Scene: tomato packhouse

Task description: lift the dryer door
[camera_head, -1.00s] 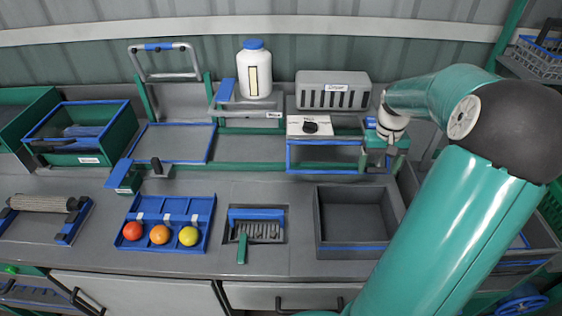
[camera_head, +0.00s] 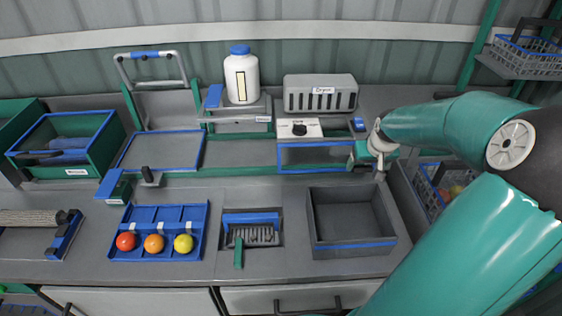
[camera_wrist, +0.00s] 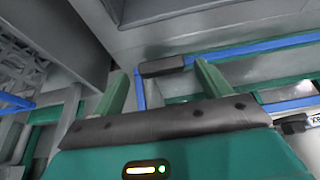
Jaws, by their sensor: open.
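The dryer (camera_head: 320,93) is a grey vented box with a label, at the back of the bench. Below it is a white panel with a black knob (camera_head: 299,129). A blue-framed door (camera_head: 312,144) sits low under that panel and looks down. My gripper (camera_head: 358,158) is at the door's right end, close to the frame. In the wrist view my gripper (camera_wrist: 162,78) has its two green fingers apart with nothing held. A dark block (camera_wrist: 162,66) shows between the fingertips, beside a blue edge. I cannot tell whether the fingers touch it.
A grey bin (camera_head: 348,247) stands in front of the door. A blue tray (camera_head: 175,217) with tomatoes and a comb-like grate (camera_head: 252,235) are to the left. A white bottle (camera_head: 241,80) stands left of the dryer. A wire basket (camera_head: 428,190) is right of my gripper.

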